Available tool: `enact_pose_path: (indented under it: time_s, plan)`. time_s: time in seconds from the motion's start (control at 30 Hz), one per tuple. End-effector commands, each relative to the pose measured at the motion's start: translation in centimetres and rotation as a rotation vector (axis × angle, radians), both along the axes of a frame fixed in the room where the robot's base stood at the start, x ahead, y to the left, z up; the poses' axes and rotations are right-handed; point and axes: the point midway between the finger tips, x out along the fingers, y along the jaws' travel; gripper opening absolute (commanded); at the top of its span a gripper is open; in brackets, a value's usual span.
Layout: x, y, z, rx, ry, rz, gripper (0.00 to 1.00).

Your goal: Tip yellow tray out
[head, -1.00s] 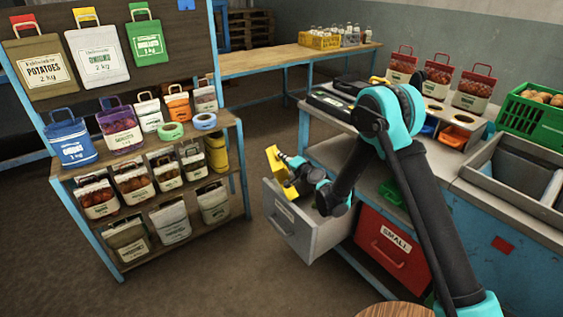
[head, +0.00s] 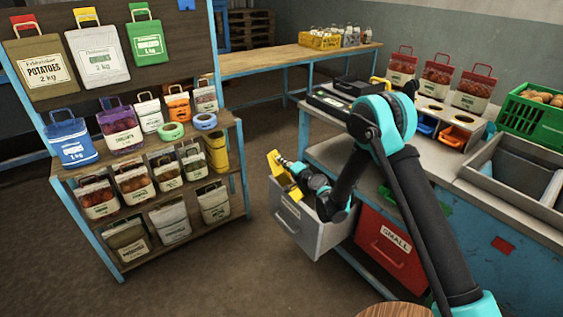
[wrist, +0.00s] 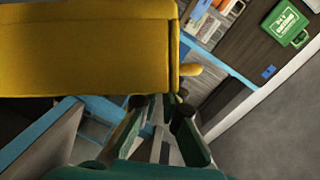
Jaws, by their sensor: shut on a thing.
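The yellow tray (head: 277,168) is up in the air over the open grey drawer in the head view. It looks steeply tilted, seen small and partly hidden by my gripper. In the wrist view the yellow tray (wrist: 85,50) fills the upper left as a broad flat face, with a small yellow tab at its right edge. My gripper (wrist: 158,104) is shut on the tray near that right end; it also shows in the head view (head: 290,168). Whether anything is in the tray is hidden.
The grey drawer (head: 290,213) stands open below the tray, its inside mostly hidden. A red drawer (head: 392,250) marked SMALL is beside it. A shelf rack (head: 175,190) of sacks stands to the left, with open floor between. A green crate (head: 530,118) is at far right.

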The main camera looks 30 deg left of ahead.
Motion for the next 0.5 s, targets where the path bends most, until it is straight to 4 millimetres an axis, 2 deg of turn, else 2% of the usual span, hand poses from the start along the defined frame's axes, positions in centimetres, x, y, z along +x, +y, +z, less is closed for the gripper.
enact_pose_path:
  time_s: [0.5]
  plan:
    - [-0.1,0.1,2.4,-0.277,-0.243,0.0,0.0]
